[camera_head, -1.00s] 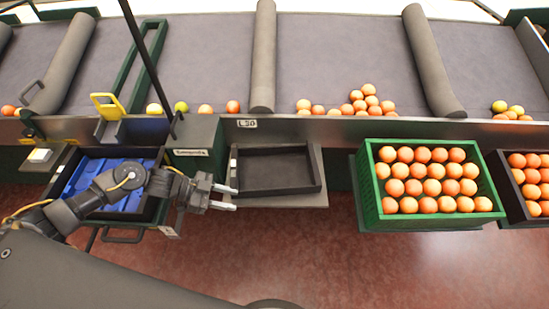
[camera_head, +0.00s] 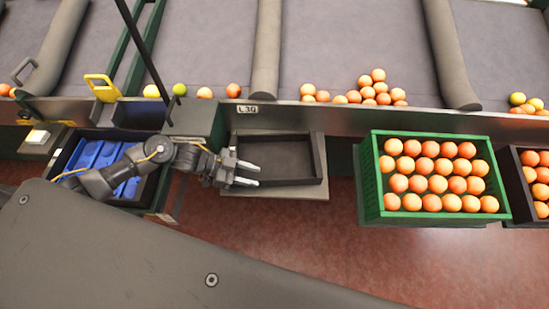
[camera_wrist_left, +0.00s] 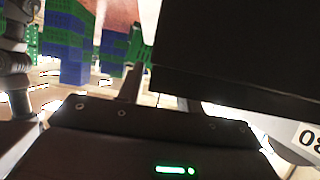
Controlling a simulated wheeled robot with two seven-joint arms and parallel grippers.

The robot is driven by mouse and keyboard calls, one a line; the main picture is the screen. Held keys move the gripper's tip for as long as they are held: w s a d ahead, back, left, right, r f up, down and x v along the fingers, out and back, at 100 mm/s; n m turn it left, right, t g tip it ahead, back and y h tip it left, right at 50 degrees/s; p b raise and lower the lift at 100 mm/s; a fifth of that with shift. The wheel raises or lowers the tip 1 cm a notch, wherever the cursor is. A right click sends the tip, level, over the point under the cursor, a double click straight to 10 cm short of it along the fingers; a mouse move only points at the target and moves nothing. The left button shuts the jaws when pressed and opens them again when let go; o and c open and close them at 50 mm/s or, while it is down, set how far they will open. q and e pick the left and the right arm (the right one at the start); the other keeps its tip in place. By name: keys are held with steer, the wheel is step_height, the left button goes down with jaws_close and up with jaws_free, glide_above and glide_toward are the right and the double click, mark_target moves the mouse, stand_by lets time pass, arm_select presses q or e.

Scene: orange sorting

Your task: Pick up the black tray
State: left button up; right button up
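The black tray (camera_head: 290,160) is empty and sits on a small grey shelf (camera_head: 275,190) below the conveyor edge. My left gripper (camera_head: 257,175) is at the tray's left side, its two light fingertips apart and overlapping the tray's left front part in the head view. I cannot tell whether they touch it. In the left wrist view a large black surface, apparently the tray (camera_wrist_left: 240,45), fills the upper right. My right gripper is not in view.
A green crate (camera_head: 369,185) full of oranges stands right of the tray, with another dark crate of oranges (camera_head: 512,185) beyond it. A dark bin with blue contents (camera_head: 95,155) is at left. The conveyor (camera_head: 345,50) with loose oranges lies behind. Reddish floor is open in front.

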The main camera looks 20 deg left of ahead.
arm_select(q)
steer(key=shift+d, duration=0.25)
steer(key=p+x, duration=0.1)
steer(key=x, duration=0.4)
steer(key=shift+a, duration=0.1)
jaws_close()
